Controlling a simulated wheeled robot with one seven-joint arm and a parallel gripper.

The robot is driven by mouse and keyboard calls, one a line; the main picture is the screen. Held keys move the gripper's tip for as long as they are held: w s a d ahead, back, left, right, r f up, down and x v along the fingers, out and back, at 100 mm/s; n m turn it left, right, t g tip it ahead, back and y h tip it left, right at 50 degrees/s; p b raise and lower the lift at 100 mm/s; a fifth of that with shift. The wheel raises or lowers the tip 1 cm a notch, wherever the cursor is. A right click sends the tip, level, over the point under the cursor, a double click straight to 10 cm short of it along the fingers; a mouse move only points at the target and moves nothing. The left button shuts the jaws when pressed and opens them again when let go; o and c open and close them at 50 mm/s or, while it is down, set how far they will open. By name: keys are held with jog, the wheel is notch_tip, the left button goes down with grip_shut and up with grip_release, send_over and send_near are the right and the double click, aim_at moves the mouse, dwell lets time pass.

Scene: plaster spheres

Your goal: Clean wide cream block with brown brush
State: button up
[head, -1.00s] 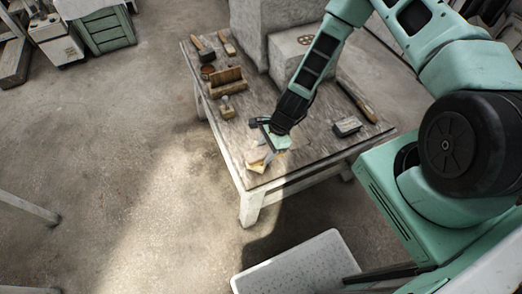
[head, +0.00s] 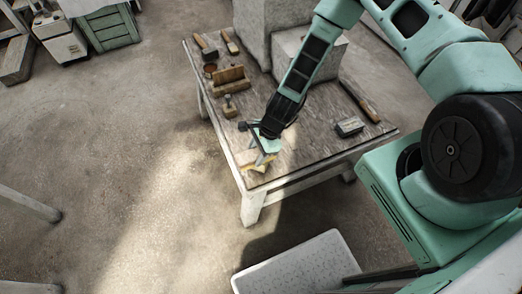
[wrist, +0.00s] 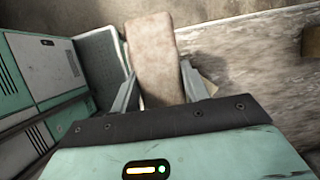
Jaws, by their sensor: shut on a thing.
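My gripper (head: 262,158) points down over the near corner of the worktable and is shut on a long tan-brown piece with rounded ends, which I take for the brown brush (head: 247,157). In the wrist view the brush (wrist: 153,55) lies between the two grey fingers and sticks out beyond them. A pale yellowish cream block (head: 262,167) shows low beside and under the brush at the table corner. Only part of the block is visible, and I cannot tell whether the brush touches it. A pale sliver of it seems to show right of the right finger.
The wooden worktable (head: 300,160) also bears a wooden holder (head: 230,84), a small stamp-like tool (head: 230,107), a mallet (head: 205,46), a dark-topped block (head: 349,127), a long-handled tool (head: 360,102) and large grey blocks (head: 308,55). A white speckled surface (head: 300,265) stands in front.

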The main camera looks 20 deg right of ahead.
jog(key=shift+a, duration=0.35)
jog(key=shift+d, duration=0.1)
jog(key=shift+d+r+p, duration=0.65)
jog(key=shift+d+r, duration=0.05)
jog(key=shift+d, duration=0.35)
jog(key=shift+r+p, duration=1)
jog(key=shift+r, duration=0.35)
jog(key=shift+f, duration=0.1)
